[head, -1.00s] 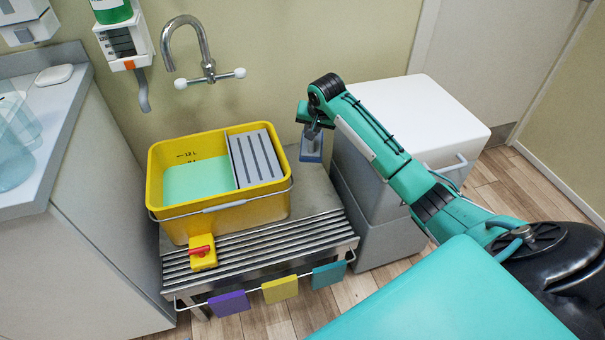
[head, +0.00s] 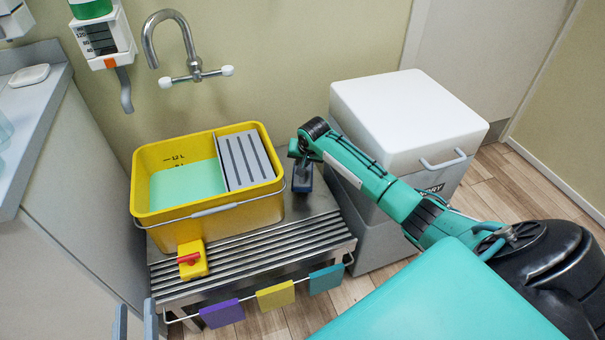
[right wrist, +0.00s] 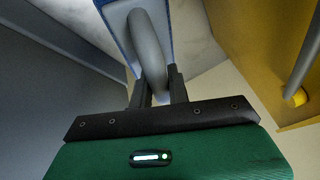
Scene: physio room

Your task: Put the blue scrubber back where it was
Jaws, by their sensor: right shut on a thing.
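The blue scrubber (head: 303,179) hangs below my right gripper (head: 305,160), just right of the yellow bucket, over the metal bench. In the right wrist view, my right gripper (right wrist: 158,92) is shut on its grey handle (right wrist: 149,50); its blue-edged body lies beyond the fingers. I cannot tell whether the scrubber touches the bench. The tips of my left gripper (head: 135,321) show at the lower left edge of the head view, apart and with nothing between them.
The yellow bucket (head: 240,212), with green liquid and a grey slotted insert (head: 245,158), stands on the slatted bench (head: 290,235). A yellow block with a red handle (head: 191,259) sits in front. A white-lidded box (head: 410,105) stands right; a turquoise padded surface (head: 450,300) is nearest.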

